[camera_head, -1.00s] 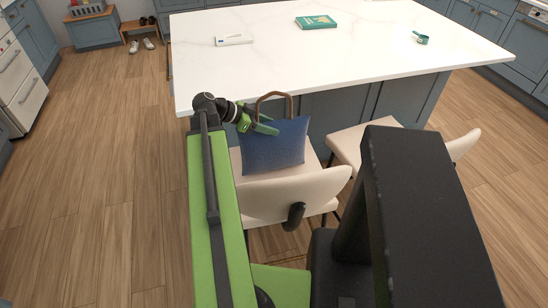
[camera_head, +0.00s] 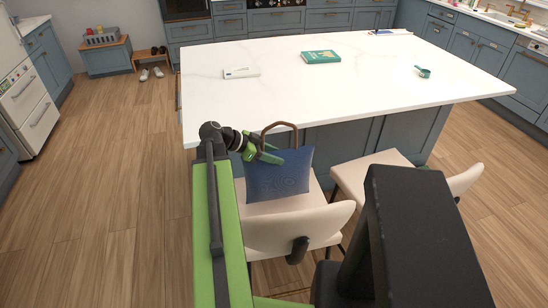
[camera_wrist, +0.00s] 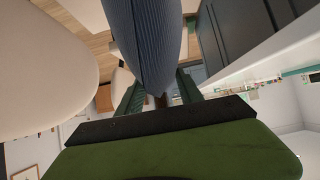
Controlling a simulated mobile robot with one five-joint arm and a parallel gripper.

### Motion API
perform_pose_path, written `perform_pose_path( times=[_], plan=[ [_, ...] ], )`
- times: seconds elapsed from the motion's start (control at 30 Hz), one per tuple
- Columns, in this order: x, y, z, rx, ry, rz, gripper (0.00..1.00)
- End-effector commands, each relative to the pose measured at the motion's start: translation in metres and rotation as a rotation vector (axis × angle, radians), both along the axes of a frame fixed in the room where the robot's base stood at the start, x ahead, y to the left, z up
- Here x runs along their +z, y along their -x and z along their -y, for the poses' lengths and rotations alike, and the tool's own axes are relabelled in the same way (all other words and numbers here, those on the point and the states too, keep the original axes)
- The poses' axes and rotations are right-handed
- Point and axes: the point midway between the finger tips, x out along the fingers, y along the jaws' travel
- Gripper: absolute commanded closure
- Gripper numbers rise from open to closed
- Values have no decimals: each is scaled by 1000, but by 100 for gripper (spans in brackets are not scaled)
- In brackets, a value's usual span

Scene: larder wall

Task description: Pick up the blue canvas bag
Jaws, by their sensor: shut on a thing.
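The blue canvas bag (camera_head: 279,178) has a brown handle (camera_head: 279,127) and stands upright at the seat of a cream chair, in front of the white island. Whether its base touches the seat cannot be told. My gripper (camera_head: 270,153) is at the bag's upper left, just below the handle, and is shut on the bag. In the wrist view the bag (camera_wrist: 149,40) rises between the two green fingers of my gripper (camera_wrist: 158,88). Where the fingertips meet the bag is partly hidden.
The cream chair (camera_head: 298,228) holds the seat below the bag, and a second chair (camera_head: 374,168) is at its right. The island top (camera_head: 330,95) carries a green book (camera_head: 321,57), a white box (camera_head: 240,72) and a green scoop (camera_head: 423,72). Open floor lies to the left.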

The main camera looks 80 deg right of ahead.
Motion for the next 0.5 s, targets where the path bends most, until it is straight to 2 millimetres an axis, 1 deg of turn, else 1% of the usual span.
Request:
perform_pose_path(
  times=[0.03,0.3,0.5],
  plan=[
    [9,1,0,0,2,-4,100],
    [26,1,1,0,2,-4,100],
    [37,12,18,-1,2,-4,100]
  ],
)
